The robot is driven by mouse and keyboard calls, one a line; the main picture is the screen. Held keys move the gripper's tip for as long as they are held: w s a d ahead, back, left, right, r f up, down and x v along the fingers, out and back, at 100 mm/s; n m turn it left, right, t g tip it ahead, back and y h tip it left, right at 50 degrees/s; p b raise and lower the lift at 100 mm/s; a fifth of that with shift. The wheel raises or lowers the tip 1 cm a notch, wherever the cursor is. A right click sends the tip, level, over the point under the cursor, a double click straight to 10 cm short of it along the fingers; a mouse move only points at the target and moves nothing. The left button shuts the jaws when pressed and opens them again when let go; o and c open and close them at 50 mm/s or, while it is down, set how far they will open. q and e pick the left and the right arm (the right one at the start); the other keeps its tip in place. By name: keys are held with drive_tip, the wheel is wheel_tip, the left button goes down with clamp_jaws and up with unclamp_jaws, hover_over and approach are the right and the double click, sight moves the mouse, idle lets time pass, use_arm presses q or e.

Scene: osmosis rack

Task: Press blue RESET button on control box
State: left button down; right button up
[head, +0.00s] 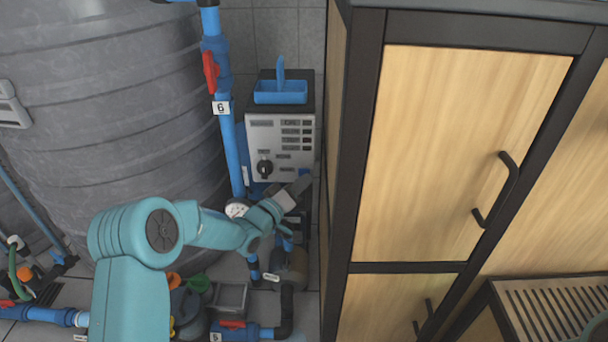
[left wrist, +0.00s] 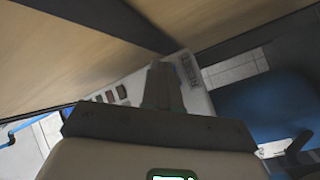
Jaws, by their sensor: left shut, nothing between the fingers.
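The control box (head: 266,143) is a light grey panel with a black knob, several labels and dark buttons. It stands in the narrow gap between the grey tank and the wooden cabinet. My left gripper (head: 302,184) is shut and empty, with its tip at the panel's lower right corner. A small blue patch, which may be the RESET button (head: 305,172), shows just above the fingertips. In the left wrist view the shut fingers (left wrist: 163,80) lie in front of the panel (left wrist: 135,84) and hide part of it. I cannot tell whether they touch it. My right gripper is out of view.
The wooden cabinet (head: 460,150) stands close on the right of the gripper. A blue pipe (head: 231,150) with a red valve handle (head: 211,72) runs down left of the box. A blue tray (head: 280,92) sits on top of the box. Pipes and a gauge (head: 237,209) lie below.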

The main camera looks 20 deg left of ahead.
use_arm(q)
drive_tip(key=shift+s+d, duration=0.2)
drive_tip(key=shift+s, duration=0.35)
drive_tip(key=s, duration=0.2)
drive_tip(key=s+d+b, duration=0.1)
drive_tip(key=s, duration=0.1)
drive_tip(key=shift+s+d, duration=0.15)
drive_tip(key=shift+s, duration=0.25)
drive_tip(key=shift+s, duration=0.1)
idle(0.6)
